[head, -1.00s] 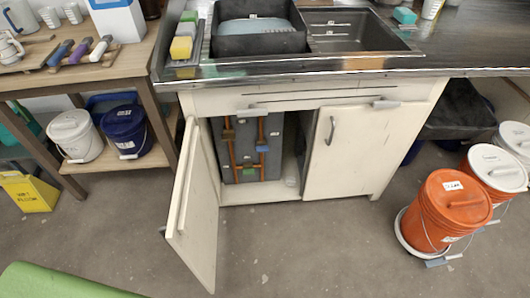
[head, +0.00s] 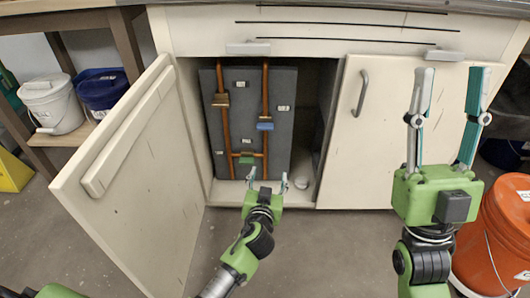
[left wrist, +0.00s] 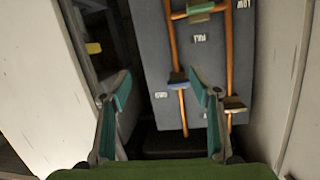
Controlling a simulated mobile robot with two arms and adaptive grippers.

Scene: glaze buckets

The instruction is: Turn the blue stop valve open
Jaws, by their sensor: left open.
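The blue stop valve (head: 265,125) sits on the right-hand copper pipe of a grey panel (head: 242,115) inside the open cabinet. It also shows in the left wrist view (left wrist: 178,79), where the panel appears upside down. My left gripper (head: 267,181) is open and empty, low in front of the cabinet opening, below the blue valve and apart from it. Its two spread fingers also show in the left wrist view (left wrist: 161,80). My right gripper (head: 452,75) has its fingers apart, pointing up in front of the closed right door, with nothing between them.
A brown valve (head: 221,100) is on the left pipe and a green valve (head: 246,160) on the low cross pipe. The open door (head: 135,170) stands at left, the closed door (head: 370,150) at right. An orange bucket (head: 500,235) stands at far right.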

